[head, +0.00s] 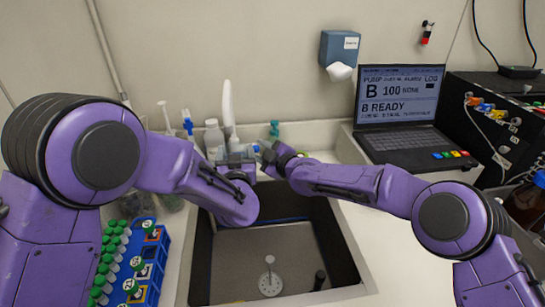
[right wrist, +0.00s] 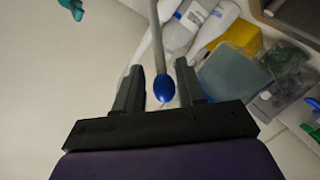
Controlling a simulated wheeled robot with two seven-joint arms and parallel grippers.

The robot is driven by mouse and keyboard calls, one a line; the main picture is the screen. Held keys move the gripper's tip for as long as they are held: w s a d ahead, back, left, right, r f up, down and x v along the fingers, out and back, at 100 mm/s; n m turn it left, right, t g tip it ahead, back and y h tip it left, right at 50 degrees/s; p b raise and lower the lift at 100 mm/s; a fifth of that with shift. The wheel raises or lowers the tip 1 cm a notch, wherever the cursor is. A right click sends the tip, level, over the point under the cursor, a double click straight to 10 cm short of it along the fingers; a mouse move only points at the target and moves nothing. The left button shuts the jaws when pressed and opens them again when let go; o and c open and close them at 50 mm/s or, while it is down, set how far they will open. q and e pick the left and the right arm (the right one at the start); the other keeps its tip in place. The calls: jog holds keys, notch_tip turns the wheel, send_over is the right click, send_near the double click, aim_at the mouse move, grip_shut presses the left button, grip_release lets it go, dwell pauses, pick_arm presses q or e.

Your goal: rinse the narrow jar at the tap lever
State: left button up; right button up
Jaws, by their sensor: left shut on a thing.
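The tap lever, a grey rod with a blue knob (right wrist: 163,88), is between the two fingers of my right gripper (right wrist: 160,68) in the right wrist view. The fingers stand apart, and I see a gap on both sides of the lever. In the head view my right gripper (head: 268,152) is at the back edge of the sink, near the white spout (head: 228,112). My left gripper (head: 237,170) is just left of it, over the back of the sink, shut on the narrow jar. The jar is mostly hidden by the arms and I cannot make out its outline.
A blue rack (head: 148,268) of green-capped tubes is at the left. A laptop (head: 405,110) and a black unit (head: 500,120) are at the right.

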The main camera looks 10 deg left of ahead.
jog(key=v, duration=1)
jog(key=shift+s+d, duration=0.25)
jog(key=shift+r, duration=0.1)
pick_arm(q)
jog(key=d+p+v, duration=0.2)
jog(key=v, duration=0.6)
jog(key=shift+w, duration=0.3)
pick_arm(e)
notch_tip(320, 180, up, 2)
jog(key=shift+r, duration=0.1)
pick_arm(q)
jog(key=shift+a+r, duration=0.1)
dwell(0.3)
